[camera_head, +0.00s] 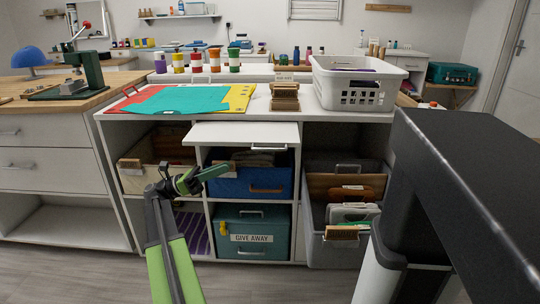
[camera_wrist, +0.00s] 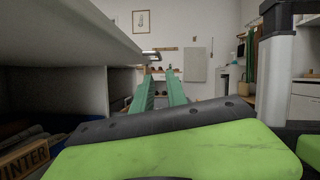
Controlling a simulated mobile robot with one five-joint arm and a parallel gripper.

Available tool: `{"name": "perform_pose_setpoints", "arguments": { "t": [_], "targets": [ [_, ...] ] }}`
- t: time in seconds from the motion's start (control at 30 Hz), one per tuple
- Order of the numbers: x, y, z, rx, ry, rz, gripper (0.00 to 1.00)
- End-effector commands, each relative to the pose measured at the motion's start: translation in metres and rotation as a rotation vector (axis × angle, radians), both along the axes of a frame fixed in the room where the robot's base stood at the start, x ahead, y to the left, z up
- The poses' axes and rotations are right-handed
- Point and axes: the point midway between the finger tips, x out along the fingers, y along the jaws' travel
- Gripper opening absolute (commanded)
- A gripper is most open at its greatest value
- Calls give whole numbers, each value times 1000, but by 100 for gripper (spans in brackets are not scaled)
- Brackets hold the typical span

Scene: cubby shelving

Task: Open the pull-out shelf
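The pull-out shelf (camera_head: 245,133) is a white panel under the white countertop, in the middle column. It sticks out past the cabinet front, above the blue bin. A small handle (camera_head: 250,148) seems to show on its front edge. In the wrist view the shelf's underside (camera_wrist: 75,30) fills the upper left. My gripper (camera_head: 218,172) is below the shelf, near its left part, pointing right. Its two green fingers (camera_wrist: 160,78) are apart in the wrist view, with nothing seen between them. They look apart from the shelf.
A blue bin (camera_head: 248,184) and a teal "GIVE AWAY" box (camera_head: 250,243) fill the cubbies below. Grey bins (camera_head: 340,245) stick out at right. The floor in front is open.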

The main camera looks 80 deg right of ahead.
Motion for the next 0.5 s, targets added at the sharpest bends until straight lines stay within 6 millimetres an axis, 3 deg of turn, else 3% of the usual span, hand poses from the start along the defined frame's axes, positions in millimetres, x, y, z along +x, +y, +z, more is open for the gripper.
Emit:
{"name": "perform_pose_setpoints", "arguments": {
  "t": [0.5],
  "targets": [
    [-111,-20,51,-1,-2,0,18]
  ]
}}
